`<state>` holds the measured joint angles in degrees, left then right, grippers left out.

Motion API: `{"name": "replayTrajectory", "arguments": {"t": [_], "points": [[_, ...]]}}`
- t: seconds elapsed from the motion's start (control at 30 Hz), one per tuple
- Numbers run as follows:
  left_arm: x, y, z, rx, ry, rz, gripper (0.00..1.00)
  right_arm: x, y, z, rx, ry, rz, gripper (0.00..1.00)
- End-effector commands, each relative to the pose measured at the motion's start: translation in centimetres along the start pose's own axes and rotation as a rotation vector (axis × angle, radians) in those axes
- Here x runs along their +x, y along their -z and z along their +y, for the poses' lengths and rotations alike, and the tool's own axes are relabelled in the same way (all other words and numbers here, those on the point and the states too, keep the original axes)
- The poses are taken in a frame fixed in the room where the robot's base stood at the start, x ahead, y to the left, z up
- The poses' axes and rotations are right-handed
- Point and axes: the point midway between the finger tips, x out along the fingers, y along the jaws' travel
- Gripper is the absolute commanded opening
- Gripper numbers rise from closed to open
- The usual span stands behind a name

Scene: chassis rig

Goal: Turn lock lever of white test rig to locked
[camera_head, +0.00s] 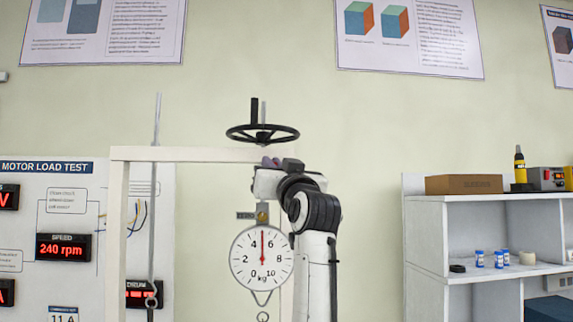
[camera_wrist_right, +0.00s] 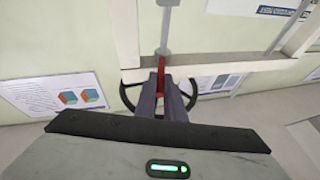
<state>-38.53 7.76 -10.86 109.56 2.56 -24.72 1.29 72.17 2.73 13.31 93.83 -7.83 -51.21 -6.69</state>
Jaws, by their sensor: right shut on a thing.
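The white test rig is a frame with a white top beam (camera_head: 190,154) and a black handwheel (camera_head: 262,133) above it. A red lever (camera_wrist_right: 161,72) shows in the right wrist view at the beam, between the fingers of my right gripper (camera_wrist_right: 161,98). The gripper is shut on this lever. In the head view my right gripper (camera_head: 270,163) is at the beam, just below the handwheel, and my wrist hides the lever there. I cannot tell whether the lever is at its locked position. My left gripper is in no view.
A round dial gauge (camera_head: 262,258) hangs below the beam, close to my right forearm. A thin metal rod (camera_head: 154,220) stands at the left. A motor load test panel (camera_head: 70,210) is behind it. A shelf unit (camera_head: 480,199) with small items stands at the right.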

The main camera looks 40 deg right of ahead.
Motion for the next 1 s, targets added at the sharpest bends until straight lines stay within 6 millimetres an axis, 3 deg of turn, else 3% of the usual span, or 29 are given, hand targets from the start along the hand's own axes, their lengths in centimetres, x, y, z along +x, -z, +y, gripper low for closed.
{"name": "replayTrajectory", "arguments": {"t": [0.4,1.0], "points": [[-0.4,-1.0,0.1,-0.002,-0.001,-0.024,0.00,0.5,-0.2,1.5,0.089,0.212,-0.020,0.00],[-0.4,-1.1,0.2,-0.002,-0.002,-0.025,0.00,0.6,-0.2,1.7,0.111,0.256,-0.023,0.00]]}}
